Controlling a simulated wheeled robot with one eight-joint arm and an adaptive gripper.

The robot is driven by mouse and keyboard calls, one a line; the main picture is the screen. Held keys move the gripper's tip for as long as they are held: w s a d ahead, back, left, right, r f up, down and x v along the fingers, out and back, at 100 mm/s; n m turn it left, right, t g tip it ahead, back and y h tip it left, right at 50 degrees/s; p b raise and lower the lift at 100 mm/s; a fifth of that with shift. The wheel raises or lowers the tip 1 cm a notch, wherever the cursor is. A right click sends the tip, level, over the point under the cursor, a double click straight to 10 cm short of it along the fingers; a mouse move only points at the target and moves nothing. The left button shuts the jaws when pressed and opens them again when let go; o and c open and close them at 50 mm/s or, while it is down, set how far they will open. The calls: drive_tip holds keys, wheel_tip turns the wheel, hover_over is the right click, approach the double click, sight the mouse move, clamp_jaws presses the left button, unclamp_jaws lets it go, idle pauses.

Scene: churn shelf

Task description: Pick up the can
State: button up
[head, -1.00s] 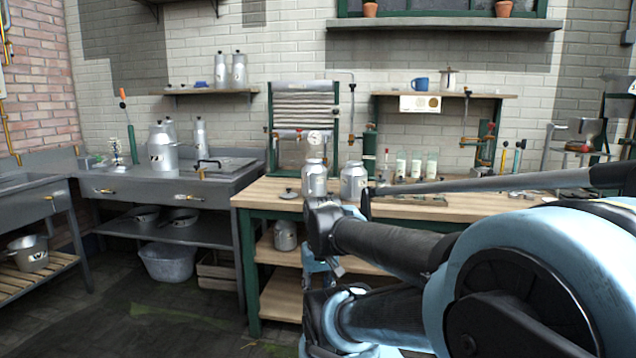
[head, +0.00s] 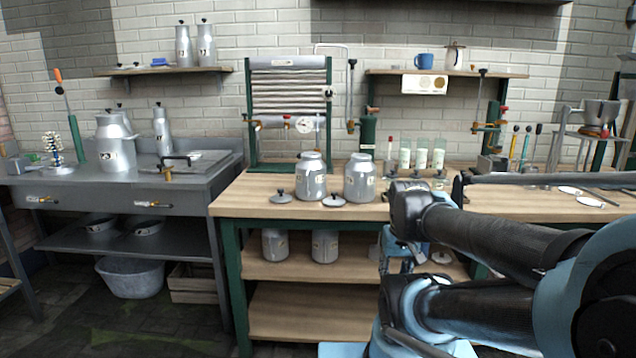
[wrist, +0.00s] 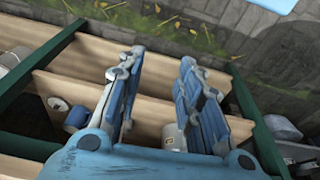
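Several metal cans are in view; I cannot tell which one the task means. In the head view, a can (head: 311,178) and a second can (head: 359,180) stand upright on the wooden bench top. A lower can (head: 275,245) and another lower can (head: 324,246) stand on the shelf beneath. In the wrist view my gripper (wrist: 161,62) is open and empty, its two blue fingers apart over the wooden shelves. Neither is touched by the fingertips.
The wooden bench (head: 250,205) has green legs and two loose lids on top. Bottles (head: 421,155) stand at its back. A grey sink unit (head: 185,180) with a large can (head: 112,150) is left. A metal tub (head: 132,277) is below. Floor before the bench is open.

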drive_tip(key=o, duration=0.5)
drive_tip(key=shift+s+r, duration=0.2)
drive_tip(key=o, duration=1.1)
drive_tip(key=w+r, duration=0.3)
drive_tip(key=r, duration=0.2)
drive_tip(key=shift+w+a, duration=0.2)
drive_tip(key=shift+w, duration=0.2)
wheel_tip(320, 180, up, 26)
drive_tip(key=n+t+y, duration=0.1)
drive_tip(key=n+t, duration=0.1)
drive_tip(key=n, duration=0.1)
hover_over(312, 172)
drive_tip(key=s+d, duration=0.1)
drive_tip(key=s, duration=0.1)
drive_tip(key=x, duration=1.7)
drive_tip(key=shift+w+r, duration=0.1)
drive_tip(key=shift+w, duration=0.25)
